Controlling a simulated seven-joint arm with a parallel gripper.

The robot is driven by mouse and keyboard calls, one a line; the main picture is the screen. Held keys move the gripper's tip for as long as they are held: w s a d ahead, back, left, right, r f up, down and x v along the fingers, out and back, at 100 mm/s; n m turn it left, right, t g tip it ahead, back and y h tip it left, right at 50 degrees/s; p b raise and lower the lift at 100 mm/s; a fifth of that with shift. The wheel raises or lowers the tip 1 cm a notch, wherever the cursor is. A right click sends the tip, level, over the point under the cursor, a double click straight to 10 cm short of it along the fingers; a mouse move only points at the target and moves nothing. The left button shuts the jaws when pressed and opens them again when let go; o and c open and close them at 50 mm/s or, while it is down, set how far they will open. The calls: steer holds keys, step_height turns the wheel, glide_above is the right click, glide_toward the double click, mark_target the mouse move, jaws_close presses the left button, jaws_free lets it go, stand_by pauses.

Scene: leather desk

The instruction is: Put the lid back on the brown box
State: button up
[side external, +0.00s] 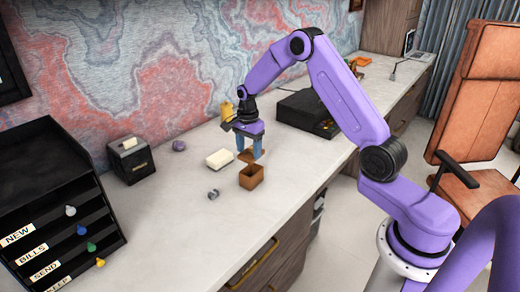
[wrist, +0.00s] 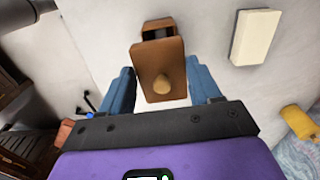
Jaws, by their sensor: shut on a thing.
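The brown box (side external: 251,177) stands open-topped on the pale desk, in the middle of the side view. In the wrist view the box (wrist: 157,25) is partly hidden behind the lid. The brown lid (wrist: 160,68) has a round tan knob and lies between my two blue fingers. In the side view the lid (side external: 247,156) is above and just behind the box, apart from its rim. My gripper (side external: 249,152) is shut on the lid and points down; its fingers also show in the wrist view (wrist: 162,72), one on each side of the lid.
A white block (side external: 220,158) lies left of the box, and a small grey cylinder (side external: 213,193) lies in front of it. A black device (side external: 305,113) stands behind to the right. A black holder (side external: 130,160) and a letter organizer (side external: 55,205) are at left. The front desk surface is clear.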

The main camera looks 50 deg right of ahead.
steer(key=shift+f, duration=3.2)
steer(key=shift+f, duration=0.15)
steer(key=o, duration=1.2)
steer(key=shift+o, duration=0.3)
steer(key=shift+r, duration=3.5)
jaws_close()
